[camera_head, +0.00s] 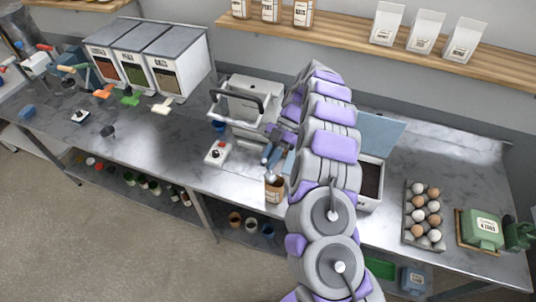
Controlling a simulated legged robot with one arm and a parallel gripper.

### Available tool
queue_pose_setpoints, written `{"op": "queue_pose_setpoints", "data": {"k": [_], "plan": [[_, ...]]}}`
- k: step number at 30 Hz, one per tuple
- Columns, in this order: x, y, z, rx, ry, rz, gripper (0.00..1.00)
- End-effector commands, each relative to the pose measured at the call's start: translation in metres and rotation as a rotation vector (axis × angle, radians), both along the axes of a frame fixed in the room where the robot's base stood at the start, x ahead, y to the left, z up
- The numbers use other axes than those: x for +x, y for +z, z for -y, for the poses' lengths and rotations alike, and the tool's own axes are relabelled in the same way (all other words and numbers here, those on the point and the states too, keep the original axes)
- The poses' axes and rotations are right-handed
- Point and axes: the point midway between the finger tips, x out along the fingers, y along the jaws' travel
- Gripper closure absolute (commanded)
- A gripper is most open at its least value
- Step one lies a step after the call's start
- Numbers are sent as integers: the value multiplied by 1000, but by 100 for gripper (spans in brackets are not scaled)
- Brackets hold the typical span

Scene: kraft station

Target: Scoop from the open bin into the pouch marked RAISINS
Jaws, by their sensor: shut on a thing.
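My gripper (272,150) is near the middle of the counter, largely hidden behind my purple and grey arm. It is shut on what looks like a scoop (269,170), whose end is just over the mouth of a brown pouch (275,190). Whether the scoop touches the pouch or holds anything cannot be told. The pouch stands upright at the counter's front edge; its pale label is too small to read. The open bin (371,200), a white box with dark contents, stands right of my arm, which hides its left part. A blue-grey panel (382,133) is behind it.
A grey machine with a black handle (240,105) stands behind the pouch. Three lidded bins (175,60) stand at the left. An egg tray (424,215) and green carton (482,230) are at the right.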

Motion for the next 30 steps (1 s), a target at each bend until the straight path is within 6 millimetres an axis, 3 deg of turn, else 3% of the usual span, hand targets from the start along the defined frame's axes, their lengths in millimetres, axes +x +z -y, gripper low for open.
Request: {"op": "queue_pose_setpoints", "data": {"k": [30], "plan": [[9,5,11,72,-2,-65,100]]}}
